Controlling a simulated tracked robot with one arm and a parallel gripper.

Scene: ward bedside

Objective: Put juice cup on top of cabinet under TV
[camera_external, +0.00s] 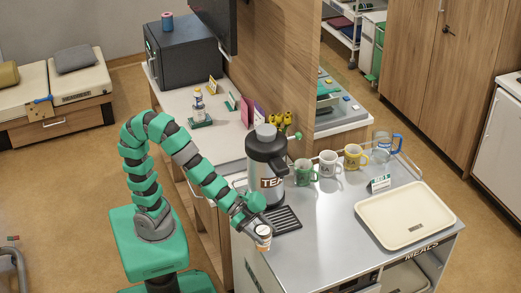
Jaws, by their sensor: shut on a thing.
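The juice cup (264,240), small and white with an orange band, is at the left front edge of the steel meal cart. My gripper (259,227) is shut on it from above and behind. I cannot tell whether the cup touches the cart top or hangs just above it. The cabinet under the TV (176,97) has a pale top and stands behind the cart, against the wood panel. The dark TV (222,20) shows only in part at the top edge.
A tea dispenser (266,160) stands close beside my arm, with a drip tray (283,221). Mugs (329,163) and a cream tray (405,214) are on the cart. The cabinet top holds a black box (185,55), a small figure (199,105), cards and yellow flowers (281,119).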

